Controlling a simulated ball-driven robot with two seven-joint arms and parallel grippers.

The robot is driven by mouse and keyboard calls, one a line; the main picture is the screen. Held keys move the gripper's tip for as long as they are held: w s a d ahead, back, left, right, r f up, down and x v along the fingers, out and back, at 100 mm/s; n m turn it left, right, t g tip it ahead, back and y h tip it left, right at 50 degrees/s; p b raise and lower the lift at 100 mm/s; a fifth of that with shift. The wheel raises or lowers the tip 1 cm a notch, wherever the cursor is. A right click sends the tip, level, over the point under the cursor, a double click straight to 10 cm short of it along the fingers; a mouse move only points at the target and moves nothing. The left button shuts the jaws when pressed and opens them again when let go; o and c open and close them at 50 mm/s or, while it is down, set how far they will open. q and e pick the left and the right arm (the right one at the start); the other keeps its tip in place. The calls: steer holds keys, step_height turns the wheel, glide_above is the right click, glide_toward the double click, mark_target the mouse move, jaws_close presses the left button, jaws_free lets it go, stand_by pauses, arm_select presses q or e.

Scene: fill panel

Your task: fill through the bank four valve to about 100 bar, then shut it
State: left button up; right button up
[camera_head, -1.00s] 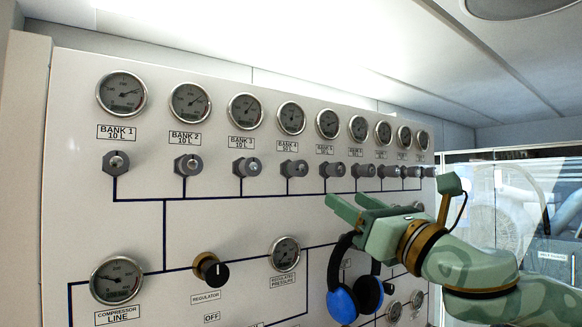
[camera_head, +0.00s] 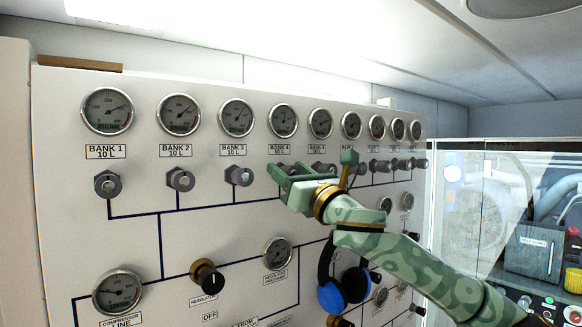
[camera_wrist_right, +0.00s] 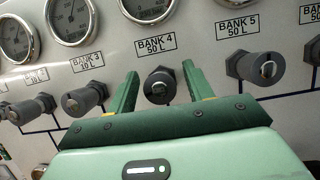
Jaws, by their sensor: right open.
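The bank four valve (camera_wrist_right: 160,86) is a grey round knob on the panel under the BANK 4 50 L label. In the right wrist view it sits between the two fingers of my right gripper (camera_wrist_right: 158,88), which is open with a finger to each side. Whether the fingers touch it cannot be told. In the head view my right gripper (camera_head: 276,170) covers most of that valve. The bank four gauge (camera_head: 283,120) is above the label; its needle is too small to read. It shows only partly in the right wrist view (camera_wrist_right: 146,8). My left gripper is not in view.
The bank 3 valve (camera_head: 238,176) and bank 5 valve (camera_wrist_right: 262,68) flank it closely. The regulator knob (camera_head: 207,277) and regulated pressure gauge (camera_head: 277,253) are lower. Blue ear defenders (camera_head: 345,283) hang below my right arm. A glazed door (camera_head: 480,200) stands at the right.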

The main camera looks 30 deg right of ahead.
steer(key=c, duration=1)
steer(key=shift+o, duration=0.2)
steer(key=shift+m, duration=0.6)
steer(key=m+h, duration=0.2)
steer(key=m, duration=0.1)
steer(key=m+h, duration=0.1)
steer(key=m, duration=0.2)
steer(key=shift+m+g+h, duration=0.3)
steer(key=shift+g+h, duration=0.1)
steer(key=m+g+h, duration=0.1)
steer(key=m, duration=0.2)
steer(key=m+h, duration=0.1)
steer(key=m, duration=0.3)
steer(key=shift+f+g+h, duration=0.1)
steer(key=shift+g+h, duration=0.3)
steer(key=m+g, duration=0.1)
steer(key=m, duration=0.2)
steer(key=m+g, duration=0.1)
steer(key=m, duration=0.2)
steer(key=shift+f+h, duration=0.1)
steer(key=shift+h, duration=0.3)
steer(key=shift+w+d+f+m+g+y, duration=0.15)
steer(key=shift+m+g, duration=0.3)
steer(key=shift+m, duration=0.55)
steer(key=shift+s+a+r+m+g+y, duration=0.15)
steer(key=shift+m+g, duration=0.3)
steer(key=shift+m, duration=0.55)
steer(key=shift+w+d+f, duration=0.1)
steer(key=shift+f, duration=0.05)
